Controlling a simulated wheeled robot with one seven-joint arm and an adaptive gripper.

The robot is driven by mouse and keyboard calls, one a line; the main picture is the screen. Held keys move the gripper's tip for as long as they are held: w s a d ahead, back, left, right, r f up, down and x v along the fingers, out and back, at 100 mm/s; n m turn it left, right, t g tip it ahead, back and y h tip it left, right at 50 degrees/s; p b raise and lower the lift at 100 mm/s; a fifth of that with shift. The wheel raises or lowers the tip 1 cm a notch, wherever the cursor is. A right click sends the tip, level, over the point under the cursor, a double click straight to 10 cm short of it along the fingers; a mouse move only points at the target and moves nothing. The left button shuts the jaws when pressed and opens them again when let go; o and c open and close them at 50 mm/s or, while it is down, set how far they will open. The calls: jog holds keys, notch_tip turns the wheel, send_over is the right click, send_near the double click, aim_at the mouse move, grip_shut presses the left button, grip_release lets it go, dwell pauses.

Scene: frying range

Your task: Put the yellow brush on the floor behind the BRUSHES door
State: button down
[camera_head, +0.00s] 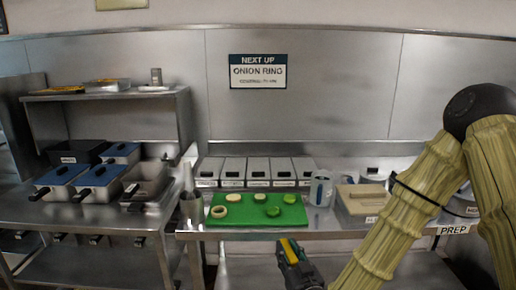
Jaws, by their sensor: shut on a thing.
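My gripper (294,262) is low in the picture, in front of the prep counter's front edge. It is dark and shut on a narrow yellow thing (288,248), which looks like the yellow brush. Only a short yellow strip shows; the rest is hidden by the gripper or cut off by the lower edge. No door marked BRUSHES is in view, and the floor behind it is not seen.
The steel prep counter (225,235) bears a green board (240,216) with several food pieces, lidded bins (257,169), a can (321,191) and a beige-lidded box (362,200). Blue-lidded fryers (62,175) stand left. My arm covers the right side.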

jog(key=s+d+f+m+h, duration=0.1)
jog(key=d+f+h, duration=0.1)
jog(key=d+f, duration=0.2)
jog(key=s+d+f+m+h, duration=0.1)
jog(key=d+f+h, duration=0.2)
jog(key=f, duration=0.7)
jog(key=shift+s+d+m+t, duration=0.2)
jog(key=shift+d+m+t, duration=0.15)
jog(key=shift+d, duration=0.85)
jog(key=shift+d, duration=0.1)
